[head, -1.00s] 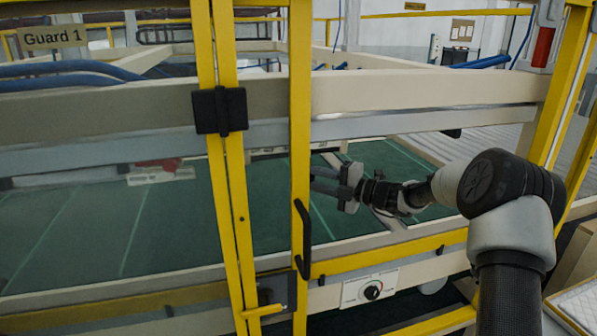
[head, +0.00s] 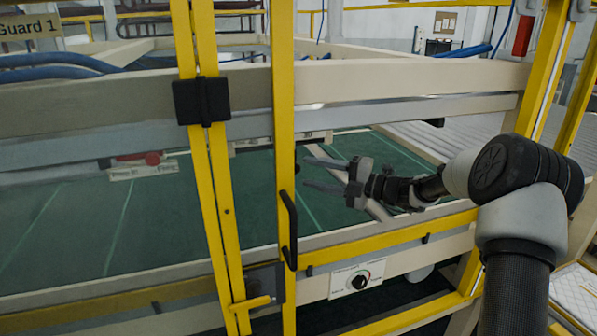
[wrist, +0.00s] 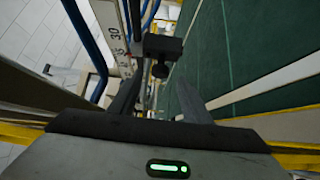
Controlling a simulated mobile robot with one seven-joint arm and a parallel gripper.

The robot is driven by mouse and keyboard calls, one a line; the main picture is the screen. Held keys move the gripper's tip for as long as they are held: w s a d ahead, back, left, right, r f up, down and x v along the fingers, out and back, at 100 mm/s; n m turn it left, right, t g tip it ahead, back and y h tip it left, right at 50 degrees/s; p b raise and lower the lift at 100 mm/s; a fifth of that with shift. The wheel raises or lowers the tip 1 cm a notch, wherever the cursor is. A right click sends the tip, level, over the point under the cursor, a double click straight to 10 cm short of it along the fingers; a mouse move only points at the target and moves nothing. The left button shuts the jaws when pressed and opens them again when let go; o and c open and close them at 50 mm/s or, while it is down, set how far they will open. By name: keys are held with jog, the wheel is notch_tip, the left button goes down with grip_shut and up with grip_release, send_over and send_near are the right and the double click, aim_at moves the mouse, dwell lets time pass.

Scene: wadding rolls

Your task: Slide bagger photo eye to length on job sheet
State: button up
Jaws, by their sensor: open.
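My gripper (head: 306,172) reaches through the yellow guard frame and hangs over the green belt. Its two fingers are apart and point left, with nothing between them in the head view. In the wrist view my gripper (wrist: 158,95) is also open. A black block with a small knob below it, which looks like the photo eye (wrist: 163,47), is just beyond the fingertips. It sits beside a pale ruler scale (wrist: 112,38) marked 30 and 35. I cannot tell whether a finger touches the block. In the head view I cannot make out the photo eye for certain.
Yellow guard posts (head: 285,120) with a black handle stand left of my gripper. A cream beam (head: 420,80) crosses above. Blue hoses show at left.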

jog(key=v, duration=1.1)
jog(key=shift+b, duration=0.3)
jog(key=shift+d, duration=0.1)
